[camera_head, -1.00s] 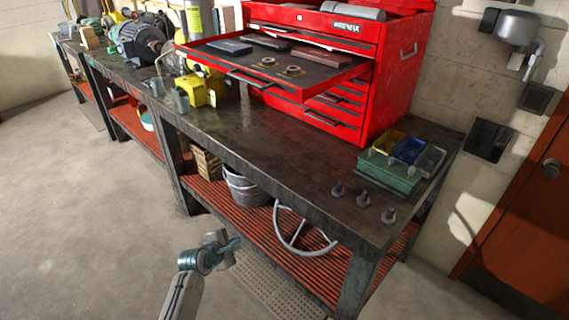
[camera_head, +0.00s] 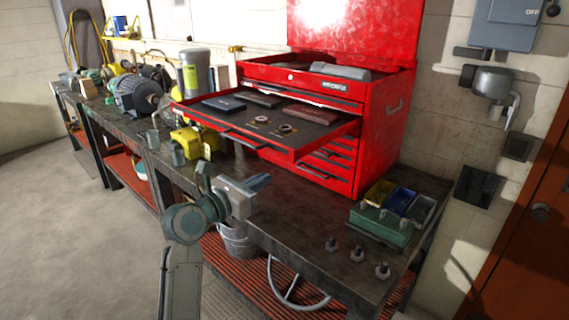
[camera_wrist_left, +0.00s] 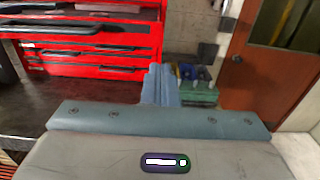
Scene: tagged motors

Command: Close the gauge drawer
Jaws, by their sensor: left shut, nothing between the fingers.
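The red tool chest (camera_head: 385,130) stands on the workbench with its lid up. Its gauge drawer (camera_head: 322,143) is pulled far out toward me over the bench. Dark flat cases and two small ring-shaped parts lie in the drawer. My left gripper (camera_head: 260,182) is shut and empty, below and in front of the drawer, apart from it, over the bench's front part. In the left wrist view its fingers (camera_wrist_left: 159,85) point toward the bench, with the chest's lower drawers (camera_wrist_left: 90,60) at the left. My right gripper is not in view.
A green bin tray (camera_head: 385,228) and several bolts (camera_head: 357,254) stand at the bench's right end. A yellow block (camera_head: 188,143) and a grey motor (camera_head: 138,95) are to the left. The bench top (camera_head: 290,205) before the chest is largely clear.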

